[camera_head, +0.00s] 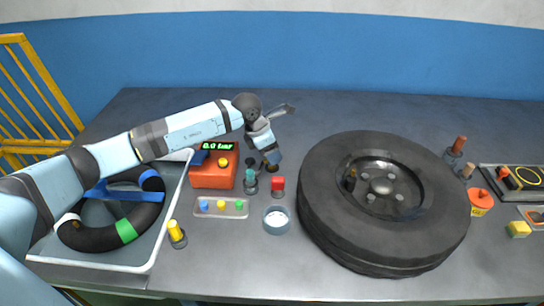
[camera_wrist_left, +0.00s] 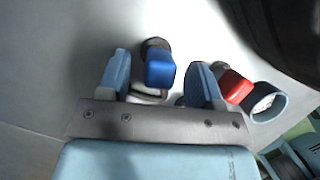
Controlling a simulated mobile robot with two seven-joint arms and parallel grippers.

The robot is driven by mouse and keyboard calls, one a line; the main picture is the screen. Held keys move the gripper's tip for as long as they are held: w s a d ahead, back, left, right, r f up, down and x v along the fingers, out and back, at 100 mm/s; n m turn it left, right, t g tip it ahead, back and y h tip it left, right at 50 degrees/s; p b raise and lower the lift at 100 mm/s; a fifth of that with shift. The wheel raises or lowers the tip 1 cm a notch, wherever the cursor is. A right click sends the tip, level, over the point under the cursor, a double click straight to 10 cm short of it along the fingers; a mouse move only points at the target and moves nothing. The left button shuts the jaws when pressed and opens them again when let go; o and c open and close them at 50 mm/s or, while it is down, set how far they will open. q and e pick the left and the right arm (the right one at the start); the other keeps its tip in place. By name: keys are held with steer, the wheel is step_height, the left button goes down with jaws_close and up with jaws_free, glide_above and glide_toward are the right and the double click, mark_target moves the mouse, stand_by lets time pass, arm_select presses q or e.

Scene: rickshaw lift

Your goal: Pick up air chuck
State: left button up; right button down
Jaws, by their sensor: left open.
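My left gripper (camera_head: 266,163) points down over the bench, just left of the tire. In the left wrist view my left gripper (camera_wrist_left: 158,78) is open, with one finger on each side of a blue-topped piece (camera_wrist_left: 160,68). This piece has a dark and pale base and seems to be the air chuck, though I cannot be sure. In the head view it is mostly hidden by the gripper. I cannot tell whether the fingers touch it. My right gripper is not in view.
A red-topped piece (camera_head: 277,187) and a teal-topped piece (camera_head: 250,181) stand close by. Nearer are a small round cup (camera_head: 277,219) and a tray with colored caps (camera_head: 220,208). The tire (camera_head: 325,210) is at right; an orange gauge box (camera_head: 214,176) is at left.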

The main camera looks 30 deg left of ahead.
arm_select(q)
steer(key=shift+w+d+f, duration=0.15)
steer(key=shift+w+f, duration=0.05)
steer(key=shift+f, duration=0.25)
steer(key=c, duration=1)
steer(key=shift+r, duration=0.15)
step_height(320, 180, up, 20)
steer(key=shift+f, duration=0.1)
steer(key=shift+s, duration=0.1)
